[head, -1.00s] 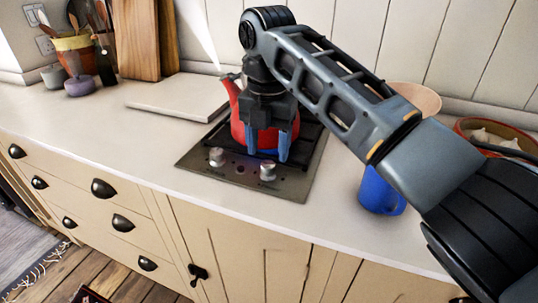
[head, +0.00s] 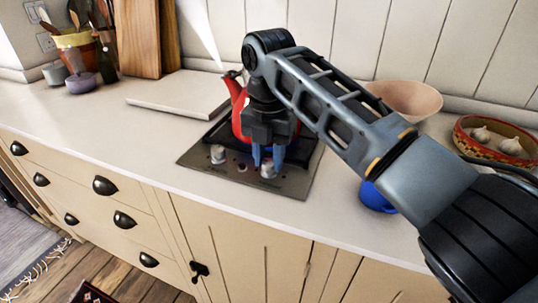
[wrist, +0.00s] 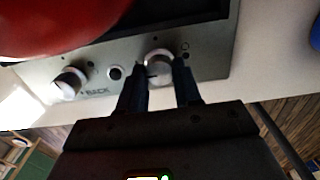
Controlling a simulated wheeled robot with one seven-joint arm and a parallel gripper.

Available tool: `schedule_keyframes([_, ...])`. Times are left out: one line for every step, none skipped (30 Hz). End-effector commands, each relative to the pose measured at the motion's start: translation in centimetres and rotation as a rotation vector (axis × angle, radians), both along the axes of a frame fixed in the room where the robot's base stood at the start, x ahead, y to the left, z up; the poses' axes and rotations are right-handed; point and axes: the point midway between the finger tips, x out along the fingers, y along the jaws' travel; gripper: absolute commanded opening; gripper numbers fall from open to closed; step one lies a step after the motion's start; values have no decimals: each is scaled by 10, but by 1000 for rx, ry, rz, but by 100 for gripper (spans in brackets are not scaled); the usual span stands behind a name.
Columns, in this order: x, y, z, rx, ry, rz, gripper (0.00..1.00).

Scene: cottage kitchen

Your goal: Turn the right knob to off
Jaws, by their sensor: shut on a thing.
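The right knob (head: 268,171) is a small silver knob at the front right of the dark hob plate (head: 305,185). My gripper (head: 268,160) points down at it, with its two blue-grey fingers on either side of the knob. In the wrist view the right knob (wrist: 158,68) sits between the dark fingertips of my gripper (wrist: 161,75), which are shut on it. The knob's setting is not clear. The left knob (head: 217,153) stands free; it also shows in the wrist view (wrist: 70,83), near the lettering BACK.
A red kettle (head: 238,108) stands on the hob just behind my gripper, partly hidden by it. A blue mug (head: 375,197) is to the right, partly behind my arm. A bowl (head: 408,98) and a garlic dish (head: 495,142) are farther right.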

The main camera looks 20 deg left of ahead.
Motion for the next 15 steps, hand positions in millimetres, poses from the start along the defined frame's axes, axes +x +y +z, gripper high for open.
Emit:
schedule_keyframes([0, 0, 0, 0, 0, 0, 18])
schedule_keyframes([0, 0, 0, 0, 0, 0, 15])
schedule_keyframes([0, 0, 0, -1, 0, 0, 11])
schedule_keyframes([0, 0, 0, -1, 0, 0, 8])
schedule_keyframes([0, 0, 0, -1, 0, 0, 5])
schedule_keyframes([0, 0, 0, -1, 0, 0, 3])
schedule_keyframes([0, 0, 0, -1, 0, -1, 3])
schedule_keyframes([0, 0, 0, -1, 0, -1, 3])
schedule_keyframes([0, 0, 1, -1, 0, -3, 3])
schedule_keyframes([0, 0, 1, -1, 0, -5, 3])
schedule_keyframes([0, 0, 1, -1, 1, -9, 3])
schedule_keyframes([0, 0, 1, -1, 1, -16, 3])
schedule_keyframes([0, 0, 1, 0, 1, -22, 3])
schedule_keyframes([0, 0, 2, 0, 1, -30, 3])
schedule_keyframes([0, 0, 2, 0, 1, -43, 3])
